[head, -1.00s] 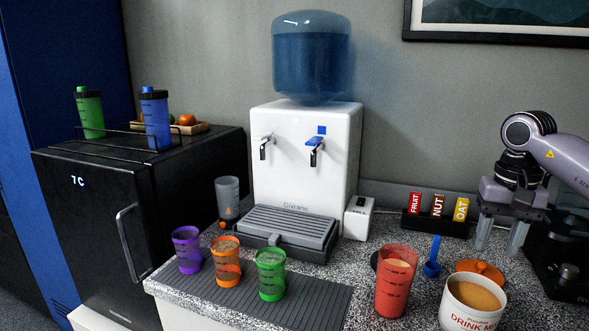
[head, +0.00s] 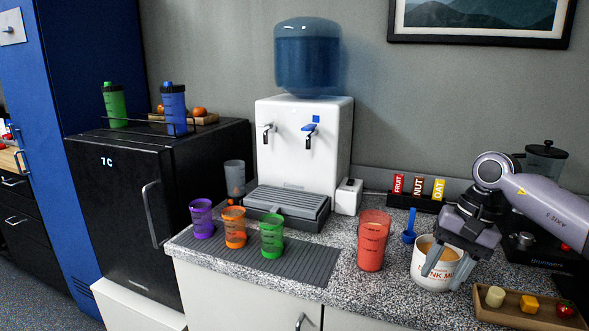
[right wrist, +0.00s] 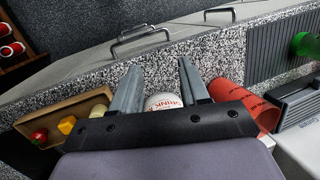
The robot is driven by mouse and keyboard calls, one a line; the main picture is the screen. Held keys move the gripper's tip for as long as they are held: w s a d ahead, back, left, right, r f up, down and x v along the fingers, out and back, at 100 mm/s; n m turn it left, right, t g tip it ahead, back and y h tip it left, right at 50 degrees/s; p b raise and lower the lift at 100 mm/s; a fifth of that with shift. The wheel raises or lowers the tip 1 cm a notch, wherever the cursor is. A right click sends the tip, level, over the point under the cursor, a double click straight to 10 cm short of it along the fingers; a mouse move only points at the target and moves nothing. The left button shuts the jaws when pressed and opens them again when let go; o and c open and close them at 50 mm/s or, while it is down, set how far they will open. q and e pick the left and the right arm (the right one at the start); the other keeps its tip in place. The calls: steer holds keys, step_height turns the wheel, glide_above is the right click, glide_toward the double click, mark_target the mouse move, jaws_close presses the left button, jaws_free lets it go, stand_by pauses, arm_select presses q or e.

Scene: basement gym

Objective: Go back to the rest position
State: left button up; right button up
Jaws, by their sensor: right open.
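My right gripper (head: 443,277) is open, pointing down, with its fingers in front of the white drink mix tub (head: 422,268) in the head view. The right wrist view shows the two spread fingers (right wrist: 158,68) with the tub (right wrist: 162,102) visible between them. Nothing is clamped; I cannot tell whether a finger touches the tub. The tub is open at the top with tan powder inside. My left gripper is not in view.
A red cup (head: 372,245) and blue scoop (head: 409,228) stand left of the tub. A wooden tray (head: 523,317) with food pieces lies at front right. Purple, orange and green cups (head: 271,240) stand on the grey mat (head: 310,268). A blender (head: 545,165) is behind my arm.

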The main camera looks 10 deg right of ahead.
steer(key=s+a+f+m+t+y, duration=0.1)
steer(key=s+a+f+m+y, duration=0.15)
steer(key=a+m+y, duration=0.8)
steer(key=s+a+f+m+t+y, duration=0.25)
steer(key=a+m+y, duration=0.2)
steer(key=a, duration=1.05)
steer(key=s+d+f+m+t+h, duration=0.1)
steer(key=d+f+m+t+h, duration=0.4)
steer(key=m, duration=1.2)
steer(key=s+d+f+m+t+h, duration=0.25)
steer(key=f+m+t+h, duration=0.45)
steer(key=m, duration=1)
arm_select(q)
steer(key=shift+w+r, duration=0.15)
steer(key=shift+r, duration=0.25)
arm_select(e)
steer(key=s+d+f+m+g+h, duration=0.4)
steer(key=s+d+f+m+g, duration=0.1)
steer(key=s+f+m, duration=0.7)
steer(key=shift+s+d+f+m, duration=0.4)
steer(key=shift+d+f+m, duration=0.15)
steer(key=shift+m, duration=0.55)
